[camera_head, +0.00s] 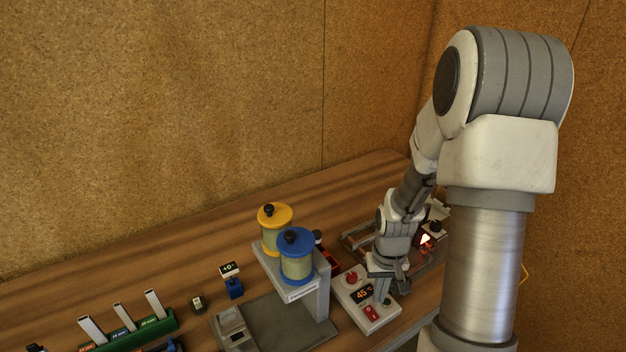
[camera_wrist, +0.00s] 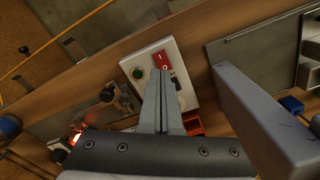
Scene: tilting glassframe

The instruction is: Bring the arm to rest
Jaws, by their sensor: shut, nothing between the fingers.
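My arm reaches down over the right end of the wooden bench (camera_head: 120,262). My gripper (camera_head: 384,297) is shut and empty, fingers pointing down over the light grey control box (camera_head: 352,297). In the wrist view the closed fingers (camera_wrist: 163,78) cover the middle of this box (camera_wrist: 190,92). Its red rocker switch (camera_wrist: 162,61) and green button (camera_wrist: 137,73) show beside them. Whether the fingertips touch the box I cannot tell.
A grey stand (camera_head: 322,288) with yellow-lidded (camera_head: 273,228) and blue-lidded (camera_head: 296,262) jars stands left of the box. A metal fixture with a red light (camera_head: 426,240) lies behind my gripper.

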